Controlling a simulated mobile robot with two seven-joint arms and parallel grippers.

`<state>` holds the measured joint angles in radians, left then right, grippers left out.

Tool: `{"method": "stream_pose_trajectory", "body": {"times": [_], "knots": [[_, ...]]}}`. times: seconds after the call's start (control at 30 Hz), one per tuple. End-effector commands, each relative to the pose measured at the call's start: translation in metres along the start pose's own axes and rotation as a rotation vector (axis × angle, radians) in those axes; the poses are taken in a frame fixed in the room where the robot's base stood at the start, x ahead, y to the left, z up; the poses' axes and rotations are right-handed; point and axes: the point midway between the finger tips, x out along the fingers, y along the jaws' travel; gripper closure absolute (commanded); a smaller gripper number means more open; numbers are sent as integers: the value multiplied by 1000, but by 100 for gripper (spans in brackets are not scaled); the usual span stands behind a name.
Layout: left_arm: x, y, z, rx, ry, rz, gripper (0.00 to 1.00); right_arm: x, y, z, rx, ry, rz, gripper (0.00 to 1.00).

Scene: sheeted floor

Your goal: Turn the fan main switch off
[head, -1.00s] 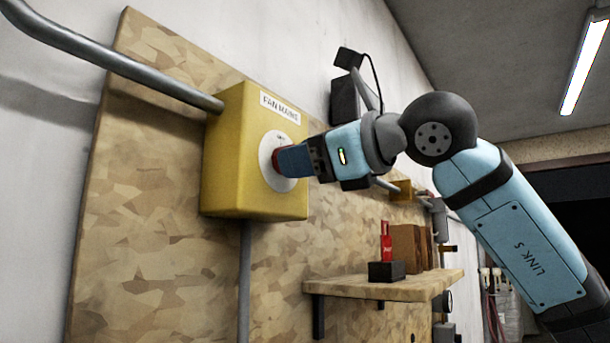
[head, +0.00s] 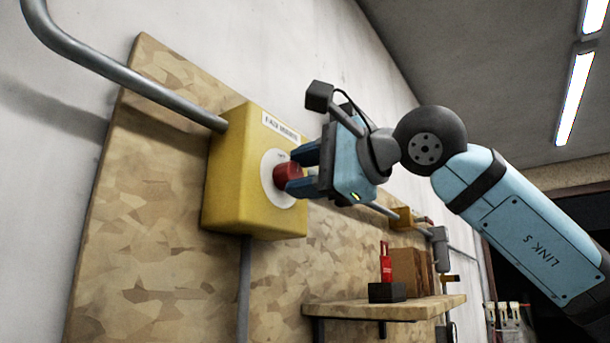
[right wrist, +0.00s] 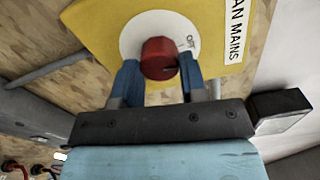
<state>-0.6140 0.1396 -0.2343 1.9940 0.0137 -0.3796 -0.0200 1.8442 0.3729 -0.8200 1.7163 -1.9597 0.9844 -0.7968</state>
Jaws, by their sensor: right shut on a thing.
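The fan main switch is a yellow box (head: 228,185) on the wall board, labelled as mains. It has a white round dial (head: 270,192) with a red knob (head: 286,173). My right gripper (head: 300,171) is shut on the red knob, one blue finger on either side. In the right wrist view the knob (right wrist: 159,57) sits between the fingertips (right wrist: 160,72), and the word OFF shows on the dial at its upper right. The knob's pointer is not clear. My left gripper is not in view.
A grey conduit (head: 130,80) enters the box from the upper left, and another runs down below it. A wooden shelf (head: 420,308) at lower right holds a red item (head: 386,263) on a dark block and a brown box (head: 408,270).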

Motion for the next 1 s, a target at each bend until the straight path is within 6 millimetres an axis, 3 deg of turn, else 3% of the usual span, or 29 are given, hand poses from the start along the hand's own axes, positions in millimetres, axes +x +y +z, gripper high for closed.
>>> {"method": "stream_pose_trajectory", "body": {"times": [0.4,0.9,0.93,1.0], "knots": [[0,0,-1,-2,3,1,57,0,-1,0,-167,0,-1,84],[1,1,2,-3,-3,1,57,0,-1,0,-185,0,-1,84],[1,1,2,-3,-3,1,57,0,-1,0,-185,0,-1,58],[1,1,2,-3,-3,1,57,0,-1,0,-185,0,-1,42]]}}
